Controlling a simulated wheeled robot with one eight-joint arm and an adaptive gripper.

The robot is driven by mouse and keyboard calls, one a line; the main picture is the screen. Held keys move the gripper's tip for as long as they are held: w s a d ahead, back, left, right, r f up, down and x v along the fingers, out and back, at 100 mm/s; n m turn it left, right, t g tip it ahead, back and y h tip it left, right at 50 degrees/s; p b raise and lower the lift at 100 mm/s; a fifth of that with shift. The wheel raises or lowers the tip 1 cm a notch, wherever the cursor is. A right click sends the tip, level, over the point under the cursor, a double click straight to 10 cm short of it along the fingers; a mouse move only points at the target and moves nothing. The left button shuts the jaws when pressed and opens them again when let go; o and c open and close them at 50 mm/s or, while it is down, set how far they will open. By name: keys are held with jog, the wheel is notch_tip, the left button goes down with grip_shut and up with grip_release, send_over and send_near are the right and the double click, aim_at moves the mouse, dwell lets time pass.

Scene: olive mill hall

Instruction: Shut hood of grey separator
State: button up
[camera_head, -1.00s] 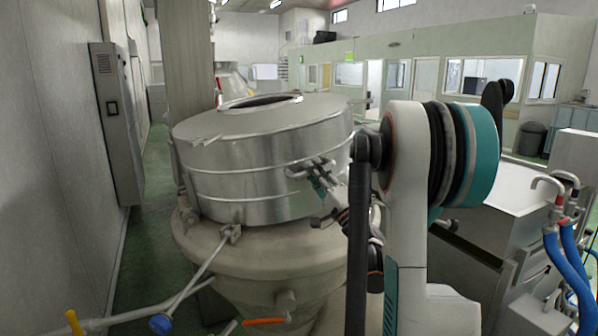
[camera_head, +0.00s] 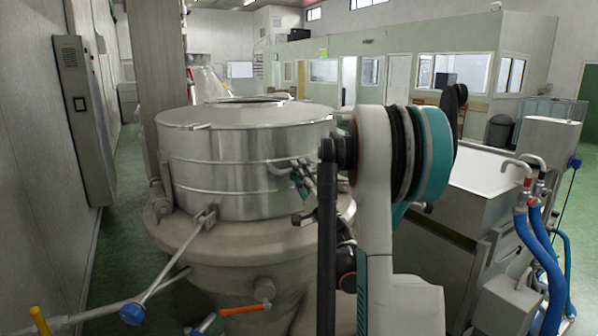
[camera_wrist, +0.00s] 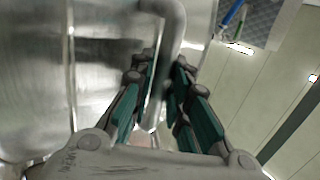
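The grey separator (camera_head: 215,245) stands in front of me in the head view, its pale body widening to a flange. Its hood (camera_head: 225,165) is a shiny metal drum with a dark opening on top. The hood sits over the flange and looks close to level. My arm hides its right edge, so I cannot tell whether a gap remains there. My gripper (camera_head: 303,184) is at the hood's right front side. In the wrist view, a bent metal handle (camera_wrist: 174,25) runs between the teal-padded fingers of my gripper (camera_wrist: 165,68), which look closed on it beside the hood wall (camera_wrist: 100,45).
A rod with a blue knob (camera_head: 132,313) and an orange-handled valve (camera_head: 245,309) stick out at the lower front. A grey cabinet (camera_head: 82,120) is on the left wall. A metal tank (camera_head: 465,210) and blue hoses (camera_head: 540,260) stand at the right.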

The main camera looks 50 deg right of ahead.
jog(key=o, duration=0.3)
jog(key=shift+w+d+f, duration=0.2)
jog(key=shift+d+f, duration=0.05)
jog(key=shift+o, duration=0.2)
jog(key=shift+s+a+r, duration=0.1)
jog(key=v, duration=1.2)
jog(key=shift+a, duration=0.1)
